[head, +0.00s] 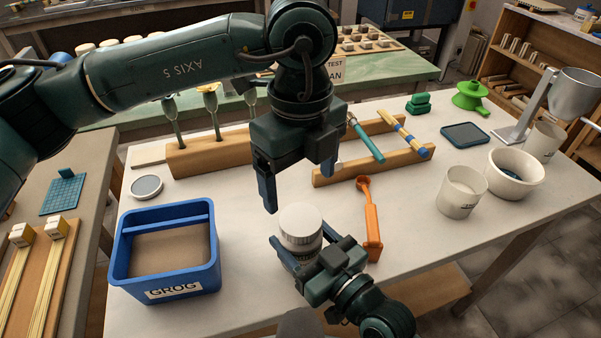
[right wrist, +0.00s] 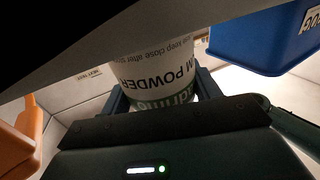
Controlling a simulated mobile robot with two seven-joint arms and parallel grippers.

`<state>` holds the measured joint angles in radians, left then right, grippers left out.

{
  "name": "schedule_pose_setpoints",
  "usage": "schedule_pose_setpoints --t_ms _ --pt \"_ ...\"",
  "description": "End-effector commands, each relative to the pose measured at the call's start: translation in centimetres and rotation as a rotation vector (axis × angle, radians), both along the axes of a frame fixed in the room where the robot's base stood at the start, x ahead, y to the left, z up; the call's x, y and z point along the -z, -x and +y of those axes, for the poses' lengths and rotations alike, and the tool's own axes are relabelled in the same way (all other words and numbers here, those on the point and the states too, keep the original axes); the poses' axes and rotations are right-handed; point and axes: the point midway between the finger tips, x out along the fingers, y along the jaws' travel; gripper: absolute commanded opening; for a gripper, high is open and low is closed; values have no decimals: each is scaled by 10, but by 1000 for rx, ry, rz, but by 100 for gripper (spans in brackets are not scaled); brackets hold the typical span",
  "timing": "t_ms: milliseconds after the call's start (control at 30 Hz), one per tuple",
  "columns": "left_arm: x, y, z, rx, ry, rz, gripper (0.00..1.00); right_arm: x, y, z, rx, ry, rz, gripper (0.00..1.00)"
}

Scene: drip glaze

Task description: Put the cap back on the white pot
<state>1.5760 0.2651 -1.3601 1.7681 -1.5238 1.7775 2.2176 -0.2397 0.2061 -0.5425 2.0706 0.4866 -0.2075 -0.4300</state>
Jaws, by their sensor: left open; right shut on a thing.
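The white pot (head: 301,246) stands upright near the front of the pale table, with printed lettering showing in the right wrist view (right wrist: 155,75). A plain white round cap (head: 301,219) appears to sit on its top; I cannot tell whether it is fastened. My right gripper (head: 303,245) is shut around the pot's body from the front; its fingers also show on either side of the pot in the right wrist view (right wrist: 160,92). My left gripper (head: 298,188) is open and empty, pointing down just above and behind the cap, apart from it.
A blue GROG bin (head: 165,285) stands left of the pot. An orange tool (head: 371,220) lies close on the right. A wooden rack (head: 335,176) with tools is behind. A white cup (head: 461,190) and bowl (head: 515,173) stand further right. Table between is clear.

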Motion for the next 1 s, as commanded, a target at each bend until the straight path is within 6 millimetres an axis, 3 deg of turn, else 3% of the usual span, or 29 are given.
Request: schedule_pose_setpoints --t_ms 167,633,1000 --pt "8 0 0 1 -2 1 83 1 0 0 0 1 1 0" --pt "72 0 0 1 -1 2 83 0 0 0 0 1 0 0" --pt "80 0 0 1 0 0 83 0 0 0 0 1 0 0"
